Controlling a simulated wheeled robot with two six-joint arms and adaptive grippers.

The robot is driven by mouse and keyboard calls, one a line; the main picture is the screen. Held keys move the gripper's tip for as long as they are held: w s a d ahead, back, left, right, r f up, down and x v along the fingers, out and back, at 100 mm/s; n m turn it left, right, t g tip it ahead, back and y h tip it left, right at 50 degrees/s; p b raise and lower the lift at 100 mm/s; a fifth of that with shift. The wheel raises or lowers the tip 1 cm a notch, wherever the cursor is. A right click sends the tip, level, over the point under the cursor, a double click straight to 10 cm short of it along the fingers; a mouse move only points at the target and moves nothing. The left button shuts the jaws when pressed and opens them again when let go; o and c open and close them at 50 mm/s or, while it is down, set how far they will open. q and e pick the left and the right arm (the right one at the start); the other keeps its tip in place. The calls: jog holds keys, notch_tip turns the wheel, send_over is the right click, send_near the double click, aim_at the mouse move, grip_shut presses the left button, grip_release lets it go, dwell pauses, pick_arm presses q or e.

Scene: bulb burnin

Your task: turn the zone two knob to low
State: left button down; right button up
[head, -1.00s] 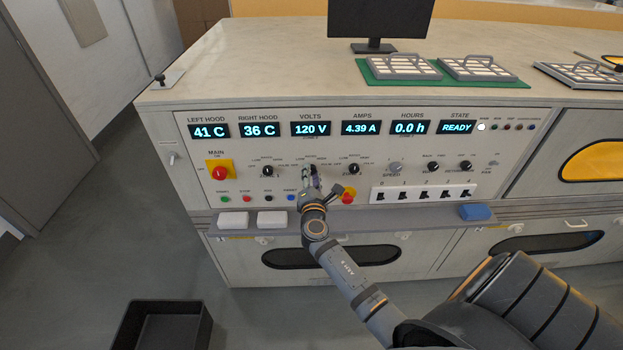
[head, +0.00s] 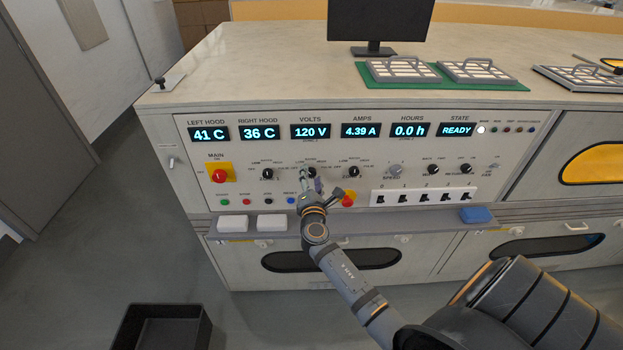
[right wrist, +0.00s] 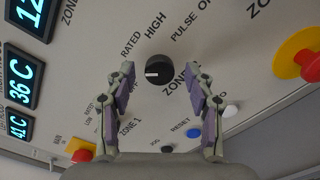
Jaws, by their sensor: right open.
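The zone two knob (right wrist: 165,70) is a round black knob in the right wrist view, with RATED, HIGH and PULSE printed around it. A white mark shows on its left side, toward the left finger; any label there is hidden by that finger. In the head view the zone two knob (head: 311,172) is partly covered by my right gripper (head: 311,183). In the right wrist view my right gripper (right wrist: 161,78) is open, its purple-padded fingers on either side of the knob with gaps visible. Contact cannot be seen. My left gripper is not in view.
Zone one knob (head: 267,173) and zone three knob (head: 352,171) flank it. The red emergency button (head: 347,198) on its yellow base is close below right. A blue RESET button (right wrist: 193,132) lies below. A ledge (head: 370,226) juts out under the panel.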

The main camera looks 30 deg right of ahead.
jog(key=v, duration=1.2)
jog(key=shift+f, duration=0.1)
jog(key=s+a+f+m+g+y, duration=0.1)
jog(key=s+f+m+g+y, duration=0.15)
jog(key=f, duration=0.85)
jog(key=s+a+f+m+g+y, duration=0.2)
jog(key=s+f, duration=0.2)
jog(key=f, duration=0.7)
jog(key=s+a+f+m+g+y, duration=0.1)
jog(key=s+f+m+g+y, duration=0.15)
jog(key=f, duration=0.85)
jog(key=s+f+m+g, duration=0.2)
jog(key=s+f+m, duration=0.2)
jog(key=s, duration=0.6)
jog(key=s+d+f+m+g+y, duration=0.1)
jog(key=s+f+m, duration=0.3)
jog(key=s+f, duration=0.4)
jog(key=s+f+m+g, duration=0.4)
jog(key=s+f, duration=0.1)
jog(key=s, duration=0.7)
jog(key=shift+d+f+y, duration=0.35)
jog(key=shift+f+y, duration=0.05)
